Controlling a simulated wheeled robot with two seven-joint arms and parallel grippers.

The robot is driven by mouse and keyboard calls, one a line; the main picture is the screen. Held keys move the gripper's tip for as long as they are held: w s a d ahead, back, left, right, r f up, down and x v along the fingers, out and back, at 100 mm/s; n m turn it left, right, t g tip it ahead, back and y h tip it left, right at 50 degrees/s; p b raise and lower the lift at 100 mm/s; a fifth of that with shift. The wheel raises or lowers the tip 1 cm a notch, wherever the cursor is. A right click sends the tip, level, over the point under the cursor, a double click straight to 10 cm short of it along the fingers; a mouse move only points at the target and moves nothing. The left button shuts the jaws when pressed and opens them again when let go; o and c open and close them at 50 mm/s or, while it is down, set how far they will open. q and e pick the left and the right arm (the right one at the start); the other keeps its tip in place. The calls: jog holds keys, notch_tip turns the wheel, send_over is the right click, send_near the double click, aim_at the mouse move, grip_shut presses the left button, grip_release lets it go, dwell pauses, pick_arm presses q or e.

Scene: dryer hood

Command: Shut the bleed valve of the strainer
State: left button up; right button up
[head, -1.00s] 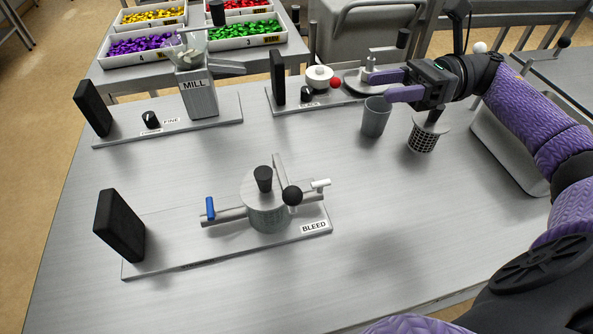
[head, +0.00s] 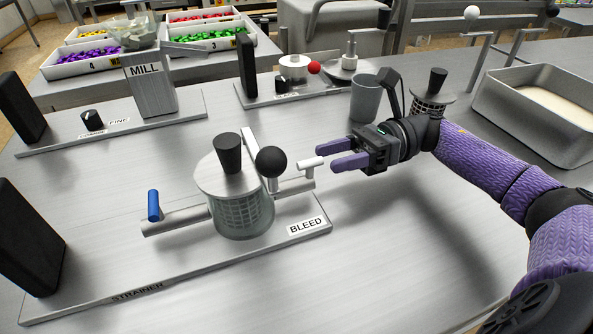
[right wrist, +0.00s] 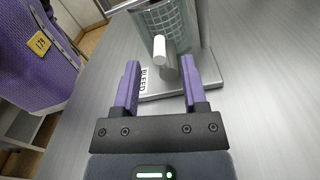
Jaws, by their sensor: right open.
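The strainer (head: 240,213) stands on a metal plate with a mesh body, a lid with a black knob, and a black ball on a lever. Its bleed valve (head: 311,163) is on the right side, a short pipe with a white T-shaped handle, above the BLEED label (head: 306,226). A blue-handled valve (head: 153,206) is on the left. My right gripper (head: 327,156) is open and empty, just right of the white handle. In the right wrist view the white handle (right wrist: 159,51) shows just ahead of the open fingertips (right wrist: 159,66), lined up between them. My left gripper is out of view.
A grey cup (head: 365,100) stands behind my right gripper, and a mesh basket with a black knob (head: 432,95) behind my wrist. A metal tray (head: 545,130) is at the right. The mill (head: 150,85) stands back left. The table front right of the strainer is clear.

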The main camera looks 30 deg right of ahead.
aim_at(298, 166)
jog(key=x, duration=0.6)
jog(key=shift+a, duration=0.1)
grip_shut()
